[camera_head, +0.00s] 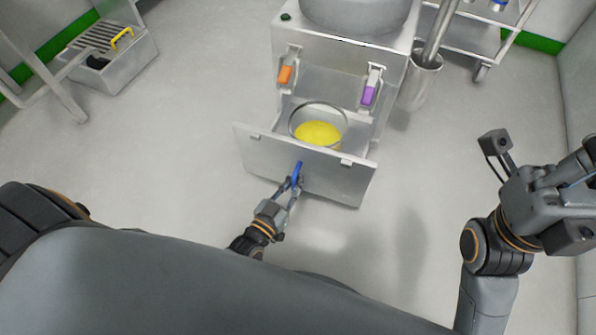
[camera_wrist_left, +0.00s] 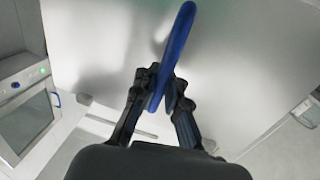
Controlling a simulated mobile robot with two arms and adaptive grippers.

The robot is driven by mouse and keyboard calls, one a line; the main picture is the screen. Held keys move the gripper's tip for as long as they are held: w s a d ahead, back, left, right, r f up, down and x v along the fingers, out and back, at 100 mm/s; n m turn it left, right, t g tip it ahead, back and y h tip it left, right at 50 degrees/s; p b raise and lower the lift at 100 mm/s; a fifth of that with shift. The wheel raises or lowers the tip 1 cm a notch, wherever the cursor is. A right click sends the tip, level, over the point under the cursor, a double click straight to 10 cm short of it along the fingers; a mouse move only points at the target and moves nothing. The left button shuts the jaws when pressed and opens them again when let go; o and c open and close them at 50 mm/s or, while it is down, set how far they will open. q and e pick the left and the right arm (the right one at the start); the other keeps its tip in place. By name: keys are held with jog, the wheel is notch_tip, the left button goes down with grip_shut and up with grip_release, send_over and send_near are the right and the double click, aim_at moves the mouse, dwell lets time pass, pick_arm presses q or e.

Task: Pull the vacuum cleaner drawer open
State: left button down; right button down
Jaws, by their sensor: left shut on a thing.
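The vacuum cleaner drawer (camera_head: 330,178) stands pulled out from the grey cabinet in the head view, with a gap behind its front panel. Inside it is a round clear container (camera_head: 318,133) with yellow material. A blue handle (camera_head: 297,172) is on the drawer front. My left gripper (camera_head: 294,184) is shut on this handle. In the left wrist view the blue handle (camera_wrist_left: 175,50) runs between the fingers of the left gripper (camera_wrist_left: 163,98), in front of the bare metal panel. My right arm is at the right of the head view; its fingertips are not visible.
The cabinet (camera_head: 342,60) carries an orange latch (camera_head: 285,75) and a purple latch (camera_head: 370,90). A metal bin (camera_head: 419,82) stands at its right. A wheeled cart (camera_head: 485,45) is at the back right, a grated metal box (camera_head: 110,60) at the back left. Floor around the drawer is clear.

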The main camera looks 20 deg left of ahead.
pick_arm(q)
jog(key=shift+s+a, duration=0.1)
jog(key=shift+a, duration=0.05)
jog(key=c, duration=1.4)
grip_release()
notch_tip(320, 180, up, 10)
